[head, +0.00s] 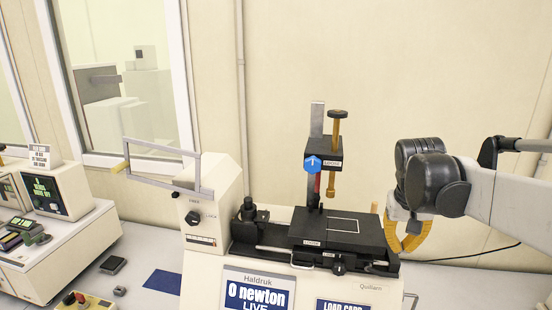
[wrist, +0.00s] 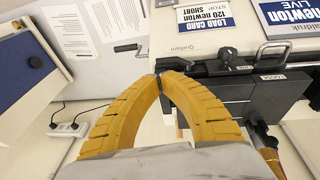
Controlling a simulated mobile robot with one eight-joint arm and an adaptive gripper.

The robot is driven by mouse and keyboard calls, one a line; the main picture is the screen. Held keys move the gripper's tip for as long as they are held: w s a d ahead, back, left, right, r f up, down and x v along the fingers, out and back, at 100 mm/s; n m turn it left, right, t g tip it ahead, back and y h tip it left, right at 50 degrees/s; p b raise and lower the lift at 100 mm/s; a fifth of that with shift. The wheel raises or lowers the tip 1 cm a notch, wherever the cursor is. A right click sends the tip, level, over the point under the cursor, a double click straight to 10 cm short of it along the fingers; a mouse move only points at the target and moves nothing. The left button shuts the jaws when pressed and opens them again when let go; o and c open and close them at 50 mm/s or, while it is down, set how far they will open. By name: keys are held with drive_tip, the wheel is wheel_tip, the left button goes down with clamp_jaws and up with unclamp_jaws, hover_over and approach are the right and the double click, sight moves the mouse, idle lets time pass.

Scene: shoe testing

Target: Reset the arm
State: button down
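My gripper (head: 410,247) hangs at the right end of the test machine (head: 215,232), its yellow fingers pointing down. In the wrist view, the curved fingers (wrist: 159,74) meet at their tips with nothing visible between them. My gripper is beside the black block at the machine's right; I cannot tell if they touch. A grey frame-like arm (head: 163,147) with a yellow grip (head: 120,167) sticks out to the left from the machine's upper left housing, well away from my gripper.
Another console (head: 45,200) stands at left. A power strip (wrist: 68,129) lies below.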

drive_tip(key=s+a+f+n+t+b, duration=0.1)
drive_tip(key=s+a+f+b, duration=0.3)
drive_tip(key=f+b, duration=0.5)
drive_tip(key=s+a+f+n+t+y+b, duration=0.1)
drive_tip(key=s+a+f+t+b, duration=0.1)
drive_tip(key=s+a+f+b, duration=0.3)
drive_tip(key=s+a+f+t+y+b, duration=0.1)
drive_tip(key=s+a+f+b, duration=0.4)
drive_tip(key=f+b, duration=0.8)
wheel_tip(320, 180, down, 6)
drive_tip(key=shift+s+a+r+n+t, duration=0.15)
drive_tip(key=shift+s+n+t, duration=0.25)
drive_tip(key=shift+s, duration=0.4)
